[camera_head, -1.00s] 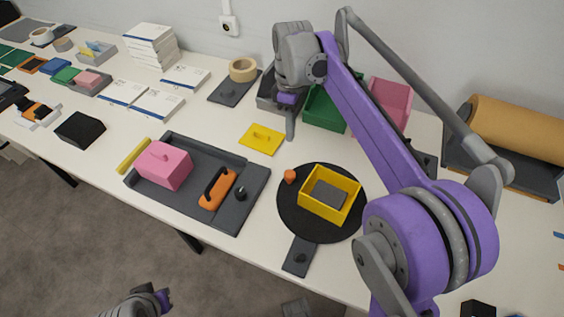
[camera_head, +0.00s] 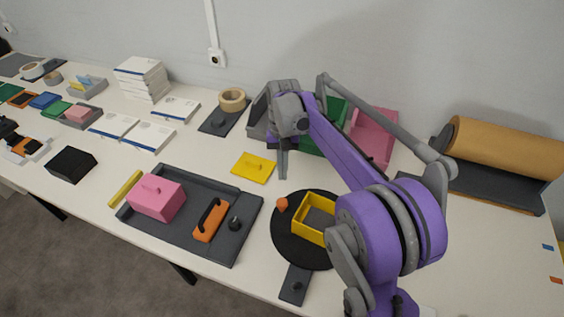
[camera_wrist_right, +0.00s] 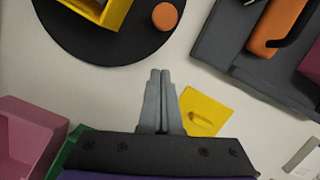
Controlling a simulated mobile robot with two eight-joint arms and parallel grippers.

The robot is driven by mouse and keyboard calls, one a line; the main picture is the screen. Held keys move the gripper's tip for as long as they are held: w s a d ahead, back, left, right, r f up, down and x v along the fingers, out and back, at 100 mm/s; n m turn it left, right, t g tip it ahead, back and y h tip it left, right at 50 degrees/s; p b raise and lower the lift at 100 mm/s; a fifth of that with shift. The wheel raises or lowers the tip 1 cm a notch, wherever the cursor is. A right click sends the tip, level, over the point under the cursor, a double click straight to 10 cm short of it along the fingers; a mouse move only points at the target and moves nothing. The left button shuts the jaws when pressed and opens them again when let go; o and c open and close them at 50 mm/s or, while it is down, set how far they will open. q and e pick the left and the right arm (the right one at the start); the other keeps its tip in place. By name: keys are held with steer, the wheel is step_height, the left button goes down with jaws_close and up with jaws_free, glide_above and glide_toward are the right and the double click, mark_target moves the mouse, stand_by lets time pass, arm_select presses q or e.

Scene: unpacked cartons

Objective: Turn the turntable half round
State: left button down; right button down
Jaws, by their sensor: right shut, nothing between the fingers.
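The turntable is a round black disc (camera_head: 290,247) on the white table, also at the top left of the right wrist view (camera_wrist_right: 125,50). An orange knob (camera_head: 282,205) stands near its rim; the right wrist view shows it from above (camera_wrist_right: 165,16). A yellow open box (camera_head: 308,233) sits on the disc, with a grey block (camera_head: 321,219) partly visible inside. My right arm hides the disc's right side. My right gripper (camera_head: 283,176) is shut and empty, beyond the knob and apart from it; its closed fingers point toward the disc (camera_wrist_right: 160,73).
A yellow plate with a handle (camera_head: 249,172) lies just left of my right gripper. A dark tray (camera_head: 238,205) holding a pink block (camera_head: 155,197) and orange handle (camera_head: 210,221) is left of the disc. Green and pink bins (camera_head: 372,137) stand behind. Bare table separates gripper and disc.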

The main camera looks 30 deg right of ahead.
steer(key=x, duration=0.4)
steer(key=s, duration=0.1)
steer(key=s+a, duration=0.1)
steer(key=shift+s+a+f, duration=0.1)
steer(key=shift+s+a, duration=0.2)
steer(key=shift+s, duration=0.1)
steer(key=shift+s+a, duration=0.2)
steer(key=shift+s, duration=0.15)
steer(key=shift+s+a, duration=0.3)
steer(key=shift+a, duration=0.4)
steer(key=shift+w, duration=0.1)
